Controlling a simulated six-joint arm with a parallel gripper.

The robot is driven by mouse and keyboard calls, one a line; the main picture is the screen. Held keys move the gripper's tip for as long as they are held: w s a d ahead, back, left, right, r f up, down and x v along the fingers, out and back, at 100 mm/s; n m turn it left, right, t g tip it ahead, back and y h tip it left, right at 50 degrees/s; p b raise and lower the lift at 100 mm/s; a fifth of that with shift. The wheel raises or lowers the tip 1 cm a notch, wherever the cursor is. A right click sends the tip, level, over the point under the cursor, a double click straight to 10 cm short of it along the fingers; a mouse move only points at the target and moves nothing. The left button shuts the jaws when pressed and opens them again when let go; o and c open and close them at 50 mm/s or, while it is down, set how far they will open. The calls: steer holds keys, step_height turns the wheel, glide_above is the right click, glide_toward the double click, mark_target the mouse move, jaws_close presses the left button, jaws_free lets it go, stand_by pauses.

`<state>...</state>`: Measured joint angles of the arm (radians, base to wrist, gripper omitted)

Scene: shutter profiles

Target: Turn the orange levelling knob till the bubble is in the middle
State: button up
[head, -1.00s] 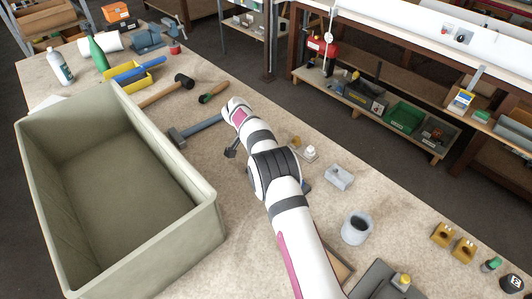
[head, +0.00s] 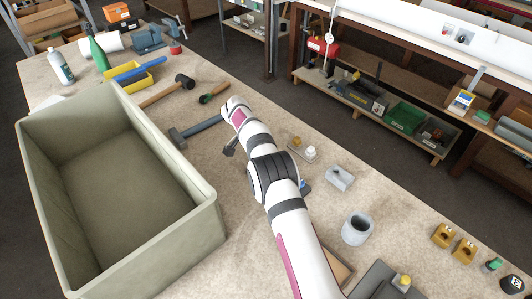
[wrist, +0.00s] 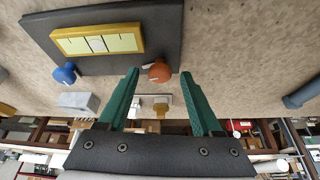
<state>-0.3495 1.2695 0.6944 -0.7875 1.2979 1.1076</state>
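In the wrist view the orange levelling knob (wrist: 159,72) sits at the near edge of a dark plate (wrist: 210,18). My gripper (wrist: 160,73) is open, with one green finger on each side of the knob and a visible gap at both sides. On the plate is a yellow level (wrist: 56,45) with a pale window and dark lines. A whiter patch, probably the bubble (wrist: 97,44), shows near the middle of the window; its exact centring is hard to tell. In the head view my arm hides the knob, the level and my fingers.
A blue knob (wrist: 66,74) stands at the plate's other near corner. In the head view a large grey-green bin (head: 205,225) stands left of my arm, and a hammer (head: 195,129) lies behind. A grey block (head: 340,178) and a grey cup (head: 356,229) stand to the right.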

steer(key=v, duration=1.5)
steer(key=shift+r, duration=0.45)
steer(key=s+d+r+n+g+y, duration=0.1)
steer(key=s+d+r, duration=0.4)
steer(key=s, duration=0.3)
steer(key=s+d+r+n+g+y, duration=0.1)
steer(key=s+d+r+n, duration=0.1)
steer(key=s+d+r, duration=0.5)
steer(key=s+d+f+n+y, duration=0.1)
steer(key=s+f, duration=0.3)
steer(key=s, duration=0.9)
steer(key=s+f+n+g+y, duration=0.1)
steer(key=s+f, duration=0.3)
steer(key=s, duration=0.9)
steer(key=shift+s+d+y, duration=0.35)
steer(key=shift+s+y, duration=0.05)
steer(key=shift+y, duration=0.4)
